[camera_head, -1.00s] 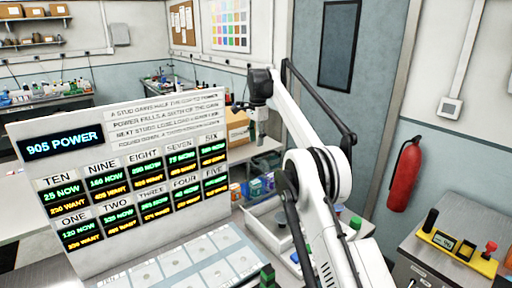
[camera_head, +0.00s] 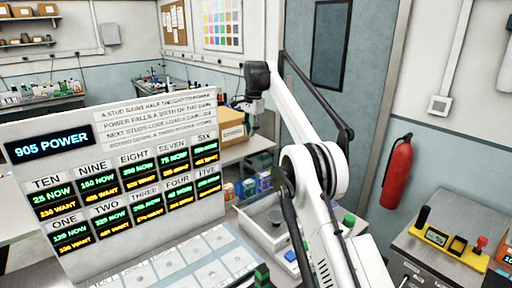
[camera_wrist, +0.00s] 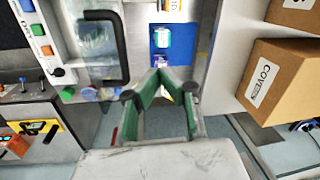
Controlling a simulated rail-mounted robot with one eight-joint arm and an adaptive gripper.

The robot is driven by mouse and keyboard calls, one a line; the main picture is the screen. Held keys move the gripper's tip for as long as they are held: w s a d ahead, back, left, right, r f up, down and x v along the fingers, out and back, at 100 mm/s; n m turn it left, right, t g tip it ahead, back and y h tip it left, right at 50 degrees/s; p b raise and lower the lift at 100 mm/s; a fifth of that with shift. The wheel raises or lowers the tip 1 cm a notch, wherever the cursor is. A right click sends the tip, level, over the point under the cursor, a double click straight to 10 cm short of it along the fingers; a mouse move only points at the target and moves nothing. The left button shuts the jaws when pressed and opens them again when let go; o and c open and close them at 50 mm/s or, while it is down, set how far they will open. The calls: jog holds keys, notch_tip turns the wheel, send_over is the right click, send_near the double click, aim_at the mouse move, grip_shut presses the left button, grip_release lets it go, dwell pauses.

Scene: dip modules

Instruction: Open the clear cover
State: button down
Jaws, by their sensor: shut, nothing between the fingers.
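My gripper (camera_head: 252,121) hangs at the end of my raised arm, right of the tall display board in the head view. In the wrist view its green-lined fingers (camera_wrist: 160,78) meet at the tips with nothing between them. A see-through panel, which looks like the clear cover (camera_wrist: 92,38), lies at upper left in the wrist view. A bent black handle (camera_wrist: 124,45) runs beside it. The fingertips are to the right of and below the handle, apart from it in the picture. I cannot clearly make out the cover in the head view.
The white board (camera_head: 70,118) reads "905 POWER" above labelled displays. A pale tray (camera_head: 262,232) stands below my arm. Cardboard boxes (camera_wrist: 285,75) are at right in the wrist view. A grey cabinet (camera_head: 455,225) with a yellow device stands at right in the head view.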

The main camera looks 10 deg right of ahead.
jog(key=d+r+n+t, duration=0.1)
jog(key=n, duration=0.2)
jog(key=r+n+t+y+b, duration=0.1)
jog(key=n+t+y, duration=0.1)
jog(key=n, duration=0.5)
send_over(260, 152)
jog(key=shift+d+r, duration=0.15)
jog(key=shift+d, duration=0.1)
jog(key=s+d+n+t+y, duration=0.1)
jog(key=s+d+n+t, duration=0.15)
jog(key=s+n, duration=0.5)
jog(key=shift+m+t, duration=0.25)
jog(key=shift+m, duration=0.4)
jog(key=x, duration=0.3)
jog(key=p+x, duration=0.1)
jog(key=x, duration=0.2)
jog(key=s+x, duration=0.1)
jog(key=x, duration=0.3)
jog(key=shift+a+f, duration=0.2)
jog(key=shift+a, duration=0.15)
